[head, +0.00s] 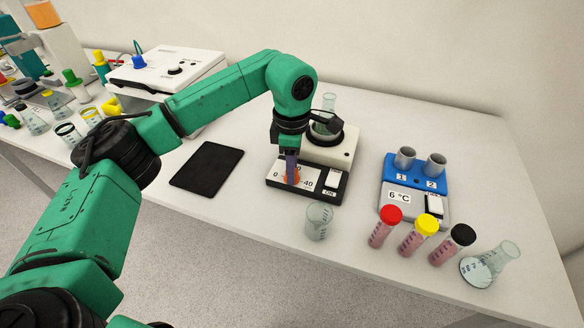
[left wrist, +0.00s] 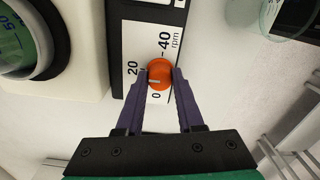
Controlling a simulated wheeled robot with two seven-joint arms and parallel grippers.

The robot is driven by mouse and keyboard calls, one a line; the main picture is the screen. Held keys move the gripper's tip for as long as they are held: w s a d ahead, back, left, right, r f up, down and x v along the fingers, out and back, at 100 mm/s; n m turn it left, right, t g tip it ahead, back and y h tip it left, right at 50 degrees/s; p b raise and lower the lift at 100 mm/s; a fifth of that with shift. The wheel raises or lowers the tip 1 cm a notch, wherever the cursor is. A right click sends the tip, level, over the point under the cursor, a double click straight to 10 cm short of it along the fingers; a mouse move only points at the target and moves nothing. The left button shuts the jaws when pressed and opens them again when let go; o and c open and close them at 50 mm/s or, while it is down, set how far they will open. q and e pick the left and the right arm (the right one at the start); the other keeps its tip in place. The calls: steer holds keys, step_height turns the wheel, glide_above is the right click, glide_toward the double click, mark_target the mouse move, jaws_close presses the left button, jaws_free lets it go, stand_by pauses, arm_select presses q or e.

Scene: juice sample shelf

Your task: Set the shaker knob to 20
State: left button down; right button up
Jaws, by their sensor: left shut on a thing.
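The shaker (head: 341,150) has a cream body and a black front panel with a white dial plate marked 0, 20, 40 and rpm. Its orange knob (left wrist: 160,70) sits between the purple fingers of my left gripper (left wrist: 160,75), which is shut on it from both sides. The knob's pale pointer line faces left in the left wrist view, seemingly between 0 and 20. In the head view my left gripper (head: 291,176) points down and hides most of the knob (head: 293,180). My right gripper is not in view.
A flask stands on the shaker. A glass beaker (head: 318,222) is close in front. To the right are a blue cooler block (head: 405,172), capped tubes (head: 418,235) and a flask (head: 488,265). A black pad (head: 207,168) and a white device (head: 170,68) are left.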

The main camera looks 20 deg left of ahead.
arm_select(q)
steer(key=shift+w+r, duration=0.1)
steer(key=shift+r, duration=0.05)
steer(key=c, duration=0.5)
jaws_free()
steer(key=shift+c, duration=0.2)
steer(key=shift+r, duration=0.4)
step_height(320, 180, up, 14)
steer(key=shift+f, duration=0.15)
